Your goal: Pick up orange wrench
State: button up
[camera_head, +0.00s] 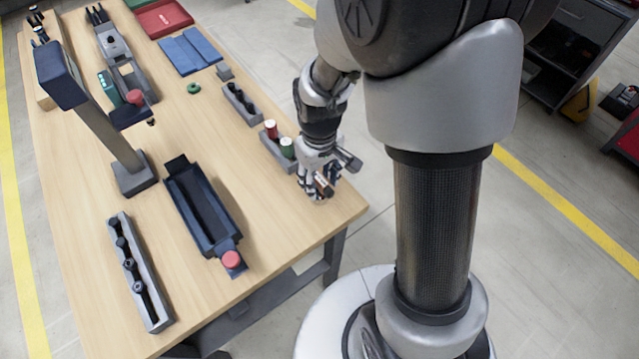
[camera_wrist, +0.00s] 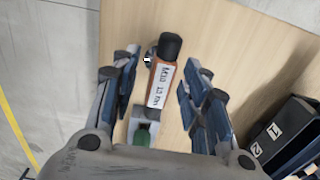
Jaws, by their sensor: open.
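The orange wrench (camera_wrist: 162,82) shows in the wrist view as an orange-brown body with a black end and a white label. It lies between the two sides of my gripper (camera_wrist: 162,88), which is open, with gaps on both sides. In the head view my gripper (camera_head: 318,184) is low over the table's near right corner and hides most of the wrench; a small orange-brown part (camera_head: 323,184) shows among the fingers. Whether the wrench touches the table is hard to tell.
A grey holder (camera_head: 272,153) with a red and a green cylinder (camera_head: 287,147) stands just left of my gripper on the wooden table (camera_head: 270,240). A dark tray (camera_head: 203,212) lies further left. Dark bins (camera_wrist: 283,140) numbered 1 and 2 show in the wrist view.

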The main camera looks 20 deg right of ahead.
jog(key=shift+c, duration=0.4)
grip_shut()
dwell(0.4)
